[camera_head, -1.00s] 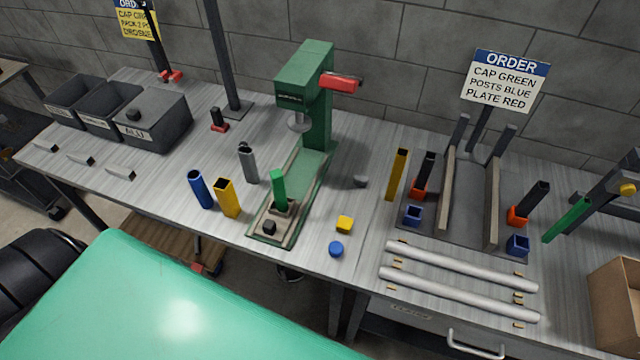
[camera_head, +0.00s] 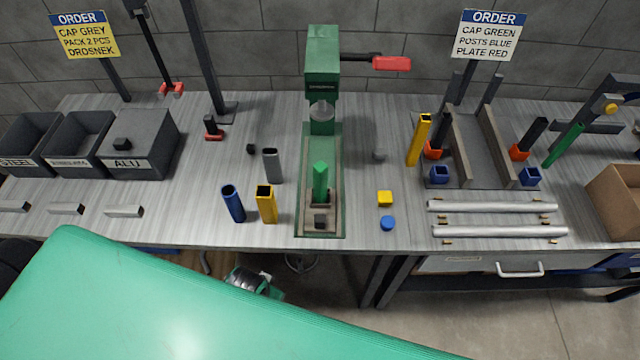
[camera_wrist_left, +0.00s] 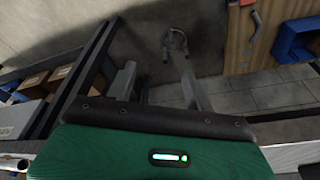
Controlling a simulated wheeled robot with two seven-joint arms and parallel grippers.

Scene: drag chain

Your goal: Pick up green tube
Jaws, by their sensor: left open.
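A green square tube (camera_head: 320,182) stands upright in the holder on the base of the green press, at the middle of the bench in the head view. A second, longer green tube (camera_head: 563,145) leans at a tilt at the right side of the bench. My left gripper (camera_wrist_left: 158,74) shows in the left wrist view with its two grey fingers apart and nothing between them. No green tube shows in that view. I cannot make out the left gripper clearly in the head view. My right gripper is not in view.
The green press (camera_head: 322,70) has a red handle sticking out to the right. A blue tube (camera_head: 233,204), a yellow tube (camera_head: 266,205) and a grey tube (camera_head: 272,165) stand left of it. A yellow block (camera_head: 385,198) and two silver rods (camera_head: 490,206) lie to the right.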

